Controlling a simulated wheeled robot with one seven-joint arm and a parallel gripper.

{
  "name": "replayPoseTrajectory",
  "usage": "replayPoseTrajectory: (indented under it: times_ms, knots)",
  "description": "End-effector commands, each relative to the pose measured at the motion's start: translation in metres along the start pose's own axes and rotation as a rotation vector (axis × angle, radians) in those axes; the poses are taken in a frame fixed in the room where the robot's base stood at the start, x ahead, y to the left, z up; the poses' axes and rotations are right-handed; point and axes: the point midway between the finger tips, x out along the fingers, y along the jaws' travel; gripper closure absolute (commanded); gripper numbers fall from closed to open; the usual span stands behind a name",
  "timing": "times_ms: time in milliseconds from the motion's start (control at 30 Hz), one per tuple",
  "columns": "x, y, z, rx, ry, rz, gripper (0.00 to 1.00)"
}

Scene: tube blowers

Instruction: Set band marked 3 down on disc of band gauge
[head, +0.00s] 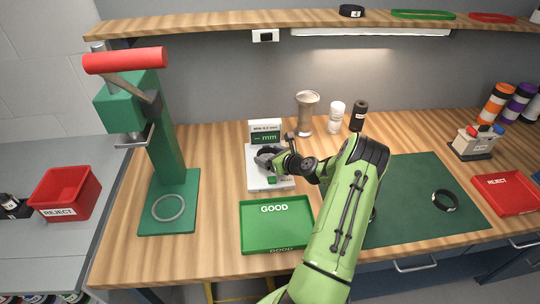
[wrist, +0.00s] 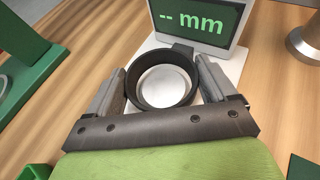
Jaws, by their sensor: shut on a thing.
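My gripper (wrist: 161,78) is shut on a black band (wrist: 132,80), with one finger on each side of it. The band's number is not visible. The pale round disc (wrist: 164,86) of the band gauge shows through the band's opening in the wrist view. I cannot tell whether the band touches the disc or hangs just above it. The white band gauge (head: 256,178) stands on the wooden bench, and its screen (wrist: 190,20) reads "-- mm". In the head view my gripper (head: 268,158) is over the gauge and hides most of the band.
A green GOOD tray (head: 277,240) lies in front of the gauge. A green press (head: 160,150) stands left. Bottles (head: 336,118) and a metal cup (head: 307,113) stand behind right. Another black band (head: 445,201) lies on the green mat (head: 405,222), near a red REJECT tray (head: 506,195).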

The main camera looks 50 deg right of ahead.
Motion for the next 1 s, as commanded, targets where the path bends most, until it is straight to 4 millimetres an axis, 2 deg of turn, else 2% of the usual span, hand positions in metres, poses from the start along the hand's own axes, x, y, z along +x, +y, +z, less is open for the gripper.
replayPoseTrajectory:
  times_ms: [500, 733, 767, 800, 867, 1000]
  knots:
    - [0.005, 0.000, -0.013, 0.000, 0.000, 0.000, 0.45]
    - [0.005, 0.000, -0.013, 0.000, 0.000, 0.000, 0.45]
    - [0.005, 0.000, -0.013, 0.000, 0.000, 0.000, 0.14]
    - [0.005, 0.000, -0.013, 0.000, 0.000, 0.000, 0.08]
    - [0.005, 0.000, -0.012, 0.000, 0.000, 0.000, 0.00]
    - [0.005, 0.000, -0.012, 0.000, 0.000, 0.000, 0.00]
